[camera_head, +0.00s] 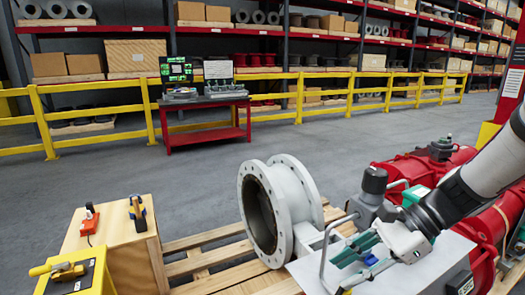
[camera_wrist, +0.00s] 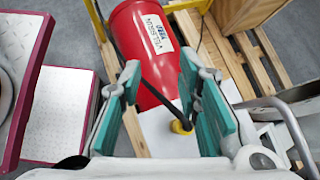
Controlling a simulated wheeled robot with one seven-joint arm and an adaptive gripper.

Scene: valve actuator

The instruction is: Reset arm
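My gripper (camera_head: 356,248) hangs over the grey plate (camera_head: 425,268) beside the red actuator (camera_head: 420,167) in the head view. In the wrist view my gripper (camera_wrist: 160,95) has its two teal-padded fingers wide apart, with nothing held between them. Beyond them are a red cylinder (camera_wrist: 143,60) with a white label and a small yellow knob (camera_wrist: 181,127). The grey flanged valve body (camera_head: 290,205) stands on a wooden pallet, left of my gripper in the head view. A bent metal handle (camera_head: 326,250) rises close to my gripper; whether they touch I cannot tell.
A wooden box (camera_head: 130,225) with small tools and a yellow box (camera_head: 80,280) stand at the lower left. A red-framed bench (camera_head: 205,115) stands before a yellow railing (camera_head: 345,95) and loaded shelves. The grey floor between is clear.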

